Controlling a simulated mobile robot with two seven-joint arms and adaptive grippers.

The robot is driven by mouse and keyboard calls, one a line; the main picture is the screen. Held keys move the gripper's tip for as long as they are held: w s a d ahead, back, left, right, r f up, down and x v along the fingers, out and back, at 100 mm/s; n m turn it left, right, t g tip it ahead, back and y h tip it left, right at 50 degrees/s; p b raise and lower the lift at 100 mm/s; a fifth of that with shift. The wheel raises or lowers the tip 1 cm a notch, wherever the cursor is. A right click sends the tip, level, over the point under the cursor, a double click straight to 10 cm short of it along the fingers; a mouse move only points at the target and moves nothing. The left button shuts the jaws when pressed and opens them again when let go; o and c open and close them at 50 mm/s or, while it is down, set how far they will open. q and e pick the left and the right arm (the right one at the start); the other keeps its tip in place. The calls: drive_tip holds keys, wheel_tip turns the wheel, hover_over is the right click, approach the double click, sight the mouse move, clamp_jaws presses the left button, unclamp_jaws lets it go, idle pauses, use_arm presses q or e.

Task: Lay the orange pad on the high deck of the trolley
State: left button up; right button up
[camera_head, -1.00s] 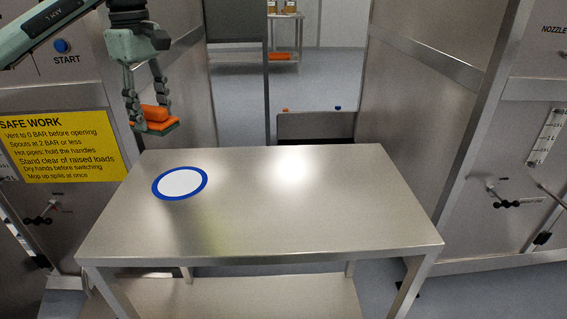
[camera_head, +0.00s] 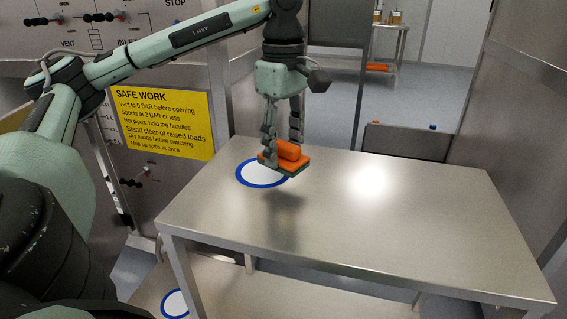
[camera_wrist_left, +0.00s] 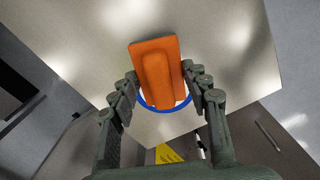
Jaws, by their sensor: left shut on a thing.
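The orange pad (camera_head: 288,155), a block with a raised orange grip and a dark green underside, is held in my left gripper (camera_head: 282,143). It also shows between the fingers in the left wrist view (camera_wrist_left: 157,72). The pad hangs a little above the high deck (camera_head: 350,235) of the trolley, with a shadow on the metal below it. A white disc with a blue ring (camera_head: 250,172) is marked on the deck, partly hidden behind the pad. My right gripper is not in view.
A lower shelf with another blue-ringed mark (camera_head: 175,303) lies under the deck. A yellow safety sign (camera_head: 160,122) is on the cabinet at left. A far table (camera_head: 388,30) holds bottles and an orange item. The right part of the deck is bare.

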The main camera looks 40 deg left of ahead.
sight(283, 163)
use_arm(q)
drive_tip(key=shift+f, duration=1.9)
drive_tip(key=shift+f, duration=0.15)
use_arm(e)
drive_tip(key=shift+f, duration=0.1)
use_arm(q)
drive_tip(key=o, duration=1.1)
drive_tip(key=shift+o, duration=0.2)
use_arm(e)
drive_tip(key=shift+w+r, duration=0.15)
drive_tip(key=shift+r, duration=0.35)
